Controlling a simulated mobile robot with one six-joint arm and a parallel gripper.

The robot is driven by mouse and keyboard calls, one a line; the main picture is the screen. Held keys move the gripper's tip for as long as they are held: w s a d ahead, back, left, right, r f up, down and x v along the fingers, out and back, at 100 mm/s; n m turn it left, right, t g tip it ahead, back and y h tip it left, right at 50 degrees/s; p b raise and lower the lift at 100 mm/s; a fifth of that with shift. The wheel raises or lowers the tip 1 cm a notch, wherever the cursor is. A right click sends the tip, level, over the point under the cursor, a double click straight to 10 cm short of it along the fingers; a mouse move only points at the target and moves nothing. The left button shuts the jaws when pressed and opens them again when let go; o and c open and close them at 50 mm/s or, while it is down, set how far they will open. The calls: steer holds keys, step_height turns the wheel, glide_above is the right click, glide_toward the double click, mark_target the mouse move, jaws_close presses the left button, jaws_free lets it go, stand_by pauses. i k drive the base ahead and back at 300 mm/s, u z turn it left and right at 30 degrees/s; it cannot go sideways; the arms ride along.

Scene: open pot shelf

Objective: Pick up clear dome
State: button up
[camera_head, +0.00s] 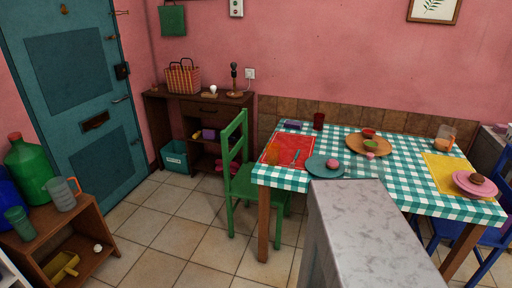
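I cannot make out a clear dome for certain in the head view. A see-through vessel (445,138) with something orange-brown inside stands at the back right of the dining table (398,182); its shape is too small to tell. A small orange, possibly see-through thing (272,154) is on the red mat at the table's left end; I cannot tell what it is. My gripper is not in view.
A grey marbled block (365,235) fills the front middle, before the table. A green chair (240,170) stands at the table's left. A wooden shelf (88,209) at left holds bottles and a jug (63,194). Tiled floor (175,230) is open between them.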

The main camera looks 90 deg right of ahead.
mark_target(363, 165)
steer(key=z, duration=4.2)
steer(key=i, duration=0.1)
steer(key=u, duration=3.25)
steer(key=k, duration=0.15)
steer(key=z, duration=2)
steer(key=k, duration=0.65)
steer(key=u, duration=0.2)
steer(key=i, duration=0.7)
steer(key=u, duration=0.05)
